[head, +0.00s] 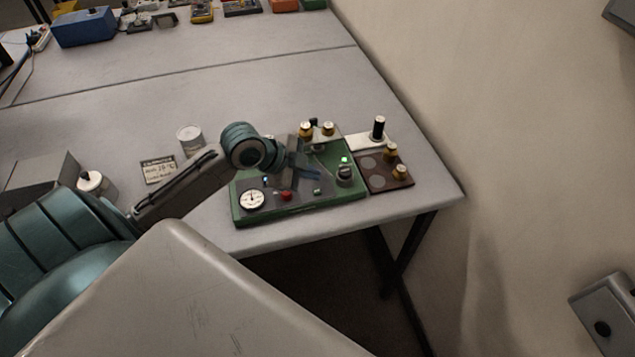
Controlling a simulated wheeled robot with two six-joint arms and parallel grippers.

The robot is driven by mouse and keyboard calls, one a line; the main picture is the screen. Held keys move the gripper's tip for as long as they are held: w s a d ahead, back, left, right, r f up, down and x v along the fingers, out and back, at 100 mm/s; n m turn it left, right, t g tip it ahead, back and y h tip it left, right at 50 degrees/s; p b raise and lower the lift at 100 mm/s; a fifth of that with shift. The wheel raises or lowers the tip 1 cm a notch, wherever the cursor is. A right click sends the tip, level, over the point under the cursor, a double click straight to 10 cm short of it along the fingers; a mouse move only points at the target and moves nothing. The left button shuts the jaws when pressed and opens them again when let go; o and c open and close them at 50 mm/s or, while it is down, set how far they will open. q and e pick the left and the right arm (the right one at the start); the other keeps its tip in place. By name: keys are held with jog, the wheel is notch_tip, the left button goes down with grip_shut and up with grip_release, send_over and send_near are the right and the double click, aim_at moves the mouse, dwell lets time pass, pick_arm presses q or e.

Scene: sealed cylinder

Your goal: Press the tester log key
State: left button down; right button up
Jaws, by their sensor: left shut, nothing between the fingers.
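The green tester panel (243,218) lies near the front right corner of the grey table. It carries a round white dial (252,200), a red button (286,196), a small green key (317,191), a dark knob (345,173) and a lit green lamp (344,159). I cannot read which of these is the log key. My left gripper (308,174) is shut and empty over the middle of the panel, hiding part of its face. I cannot tell whether the fingertips touch it. My right gripper is not in view.
A black cylinder (378,127) stands on a white plate (362,142). The table behind is mostly clear.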

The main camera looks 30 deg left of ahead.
aim_at(317, 192)
pick_arm(q)
jog(key=r, duration=0.1)
jog(key=w+r+m, duration=0.1)
jog(key=w+r, duration=0.1)
jog(key=shift+a+r+m+h, duration=0.1)
jog(key=shift+a+m+h, duration=0.2)
jog(key=shift+a, duration=0.1)
notch_tip(317, 192, down, 9)
jog(key=b, duration=0.7)
jog(key=shift+r, duration=0.1)
dwell(0.8)
dwell(0.9)
jog(key=shift+f, duration=0.45)
